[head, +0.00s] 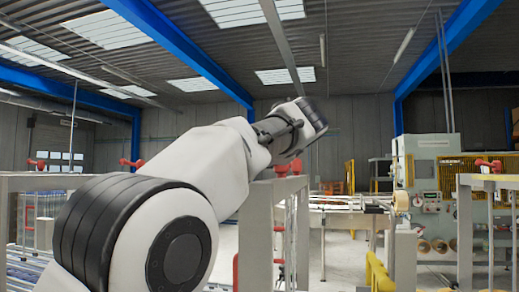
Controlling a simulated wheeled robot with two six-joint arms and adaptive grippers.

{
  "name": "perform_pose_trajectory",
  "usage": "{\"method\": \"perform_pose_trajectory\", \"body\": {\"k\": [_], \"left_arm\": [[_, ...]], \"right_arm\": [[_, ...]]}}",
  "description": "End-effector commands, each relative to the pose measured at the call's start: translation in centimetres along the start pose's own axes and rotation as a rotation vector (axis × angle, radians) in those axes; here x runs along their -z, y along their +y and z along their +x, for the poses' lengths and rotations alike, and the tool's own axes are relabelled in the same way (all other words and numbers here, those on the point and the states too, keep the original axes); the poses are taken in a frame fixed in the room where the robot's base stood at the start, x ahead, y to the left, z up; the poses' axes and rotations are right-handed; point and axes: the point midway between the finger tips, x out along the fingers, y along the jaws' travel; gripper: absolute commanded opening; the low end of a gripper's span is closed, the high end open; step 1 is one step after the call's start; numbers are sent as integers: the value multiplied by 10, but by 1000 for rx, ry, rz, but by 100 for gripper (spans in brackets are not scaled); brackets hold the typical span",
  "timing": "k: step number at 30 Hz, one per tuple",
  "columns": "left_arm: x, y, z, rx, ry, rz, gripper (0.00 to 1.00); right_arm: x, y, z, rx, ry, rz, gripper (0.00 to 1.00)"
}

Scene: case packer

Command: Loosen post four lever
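A large white and black arm of mine comes in from the lower left and reaches to the middle of the head view. Its dark far end (290,125) is up near the roof line, and no fingertips can be made out there. Red levers or clamps sit on top of grey posts: one at far left (38,163), one left of centre (132,163), one just below the arm's far end (288,168), and one at right (490,165). No post numbers can be read. My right gripper is not seen.
Grey post frames stand at centre (258,235) and right (465,235). A conveyor (345,203) and a pale green machine (432,150) are behind. A yellow rail (378,272) is low at centre right. My arm hides much of the left side.

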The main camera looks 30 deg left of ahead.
Motion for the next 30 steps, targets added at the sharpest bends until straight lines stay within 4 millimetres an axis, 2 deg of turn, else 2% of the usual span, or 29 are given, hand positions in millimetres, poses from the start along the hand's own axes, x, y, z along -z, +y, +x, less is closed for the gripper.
{"method": "perform_pose_trajectory", "body": {"k": [3,12,30], "left_arm": [[4,-2,-5,-6,-84,-22,0],[8,1,-11,-20,-235,-64,0],[8,3,-12,-27,-281,-76,0]], "right_arm": [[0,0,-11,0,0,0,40],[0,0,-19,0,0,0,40],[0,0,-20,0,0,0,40]]}}
